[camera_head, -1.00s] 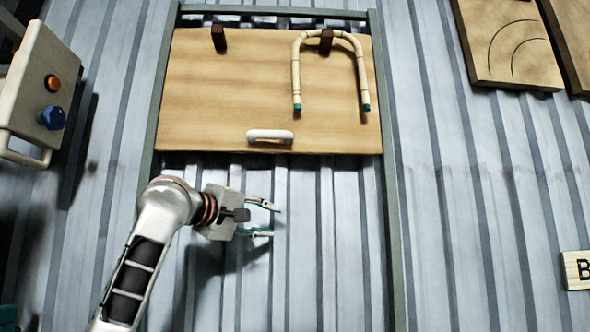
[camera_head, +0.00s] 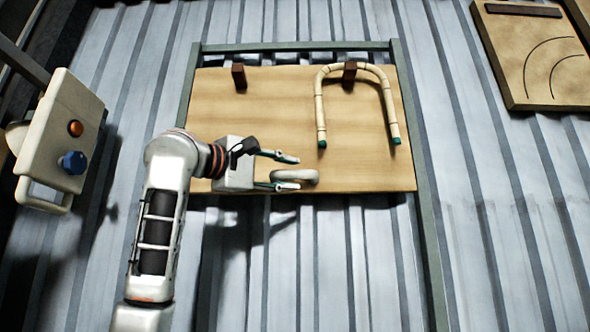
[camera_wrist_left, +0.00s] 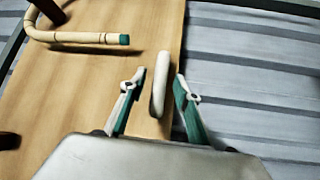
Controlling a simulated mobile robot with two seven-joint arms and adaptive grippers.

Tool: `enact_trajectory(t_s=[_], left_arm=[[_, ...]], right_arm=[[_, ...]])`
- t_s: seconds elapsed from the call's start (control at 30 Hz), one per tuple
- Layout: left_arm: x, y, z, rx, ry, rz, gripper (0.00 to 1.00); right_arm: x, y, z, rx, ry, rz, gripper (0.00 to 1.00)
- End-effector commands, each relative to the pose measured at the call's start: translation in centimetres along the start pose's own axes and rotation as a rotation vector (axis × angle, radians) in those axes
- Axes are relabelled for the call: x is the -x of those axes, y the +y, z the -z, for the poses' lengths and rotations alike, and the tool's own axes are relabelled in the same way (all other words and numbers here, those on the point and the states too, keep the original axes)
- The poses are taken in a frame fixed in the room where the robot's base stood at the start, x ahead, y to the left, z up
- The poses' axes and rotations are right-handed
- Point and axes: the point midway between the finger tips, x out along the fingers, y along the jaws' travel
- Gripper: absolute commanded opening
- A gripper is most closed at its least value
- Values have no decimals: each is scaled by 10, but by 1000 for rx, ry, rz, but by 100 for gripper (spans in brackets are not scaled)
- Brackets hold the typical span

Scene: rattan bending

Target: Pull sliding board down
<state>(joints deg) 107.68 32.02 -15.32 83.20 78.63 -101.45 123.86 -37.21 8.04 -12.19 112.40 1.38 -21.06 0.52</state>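The sliding board (camera_head: 270,115) is a wooden panel high in a grey-green frame. A white handle (camera_head: 312,176) sits at its lower edge. My left gripper (camera_head: 297,172) is open in front of the board's lower part. In the left wrist view, the handle (camera_wrist_left: 159,88) shows between the two open fingers (camera_wrist_left: 160,76), with space on both sides. In the head view the lower finger covers part of the handle. My right gripper is in neither view.
A bent rattan piece (camera_head: 320,105) with green ends hangs on a dark peg (camera_head: 349,72) on the board, and a second peg (camera_head: 239,77) is bare. A control box (camera_head: 62,140) with orange and blue knobs is at left. A wooden board with curved grooves (camera_head: 530,60) is upper right.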

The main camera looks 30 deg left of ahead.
Motion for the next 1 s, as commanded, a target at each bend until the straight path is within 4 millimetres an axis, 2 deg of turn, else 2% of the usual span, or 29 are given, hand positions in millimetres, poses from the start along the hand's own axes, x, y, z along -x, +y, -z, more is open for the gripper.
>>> enact_trajectory(t_s=[0.07,0.2,0.5,0.57,0.63,0.87,1.0], left_arm=[[-11,1,0,1,-1,2,32],[-20,0,0,0,0,1,32],[-23,-1,0,0,0,0,32],[-23,-1,0,0,0,0,19],[-23,-1,0,0,0,0,0],[-23,-2,0,-1,0,0,0],[-25,-15,-1,-1,0,3,0]], right_arm=[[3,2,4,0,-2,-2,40],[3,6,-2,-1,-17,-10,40],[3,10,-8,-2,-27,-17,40],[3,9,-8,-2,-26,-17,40],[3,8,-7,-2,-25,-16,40],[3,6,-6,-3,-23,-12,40],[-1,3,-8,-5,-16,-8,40]])
